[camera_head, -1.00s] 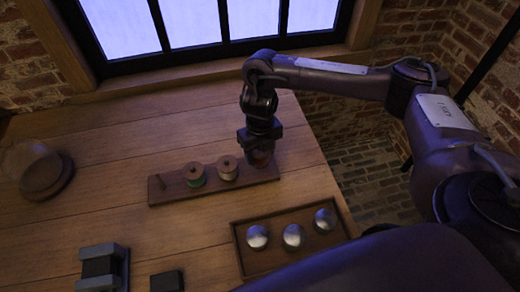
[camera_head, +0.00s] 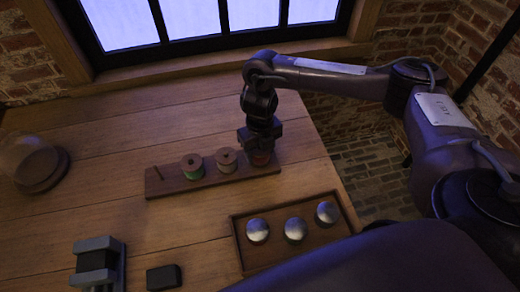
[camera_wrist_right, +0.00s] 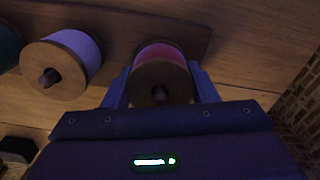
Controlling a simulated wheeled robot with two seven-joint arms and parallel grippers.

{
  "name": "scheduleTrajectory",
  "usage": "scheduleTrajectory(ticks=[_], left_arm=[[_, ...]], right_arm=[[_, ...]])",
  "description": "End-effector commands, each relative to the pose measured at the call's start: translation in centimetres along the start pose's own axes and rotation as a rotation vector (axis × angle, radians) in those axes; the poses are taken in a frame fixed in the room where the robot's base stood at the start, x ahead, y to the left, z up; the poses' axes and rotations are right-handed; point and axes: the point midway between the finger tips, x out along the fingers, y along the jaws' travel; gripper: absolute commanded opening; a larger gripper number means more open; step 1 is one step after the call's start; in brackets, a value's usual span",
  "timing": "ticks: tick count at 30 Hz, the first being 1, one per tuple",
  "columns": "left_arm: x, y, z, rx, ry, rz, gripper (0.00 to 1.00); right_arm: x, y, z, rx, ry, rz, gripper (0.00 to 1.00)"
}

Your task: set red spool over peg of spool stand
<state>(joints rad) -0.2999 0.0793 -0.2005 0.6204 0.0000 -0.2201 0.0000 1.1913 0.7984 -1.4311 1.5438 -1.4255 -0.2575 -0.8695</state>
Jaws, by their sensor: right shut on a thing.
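The red spool (camera_head: 262,158) is at the right end of the wooden spool stand (camera_head: 228,179). My right gripper (camera_head: 262,152) points down and is shut on it. In the right wrist view the spool (camera_wrist_right: 160,68) sits between the two fingers, with its wooden top and dark centre hole facing the camera. I cannot tell whether it rests fully on the stand. The peg under it is hidden. A bare peg (camera_head: 157,173) stands at the stand's left end. My left gripper is not in view.
A green spool (camera_head: 192,167) and a pale spool (camera_head: 226,160) sit on the stand, the pale one beside my right gripper. A tray (camera_head: 238,243) with three silver-topped round things is in front. A glass jar (camera_head: 28,158), a grey-black device (camera_head: 98,262) and a black block (camera_head: 164,277) are leftward.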

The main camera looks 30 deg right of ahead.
Motion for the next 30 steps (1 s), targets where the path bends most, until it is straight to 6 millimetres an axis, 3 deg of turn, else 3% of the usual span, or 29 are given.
scheduleTrajectory(ticks=[1, 2, 7, 17, 30], left_arm=[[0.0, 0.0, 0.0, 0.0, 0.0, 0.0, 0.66], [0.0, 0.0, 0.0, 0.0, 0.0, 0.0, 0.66], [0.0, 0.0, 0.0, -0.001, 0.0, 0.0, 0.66], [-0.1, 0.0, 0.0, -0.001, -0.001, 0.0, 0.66], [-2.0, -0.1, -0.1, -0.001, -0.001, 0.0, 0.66]], right_arm=[[0.0, 0.0, 0.0, 0.0, -0.001, 0.0, 0.26], [0.0, 0.0, 0.0, 0.0, -0.001, 0.0, 0.55], [0.0, 0.0, 0.0, 0.0, 0.0, 0.0, 0.77], [-0.4, 0.0, 0.0, -0.001, -0.001, 0.0, 0.78], [-7.1, 0.0, 0.1, -0.002, -0.003, 0.0, 0.78]])
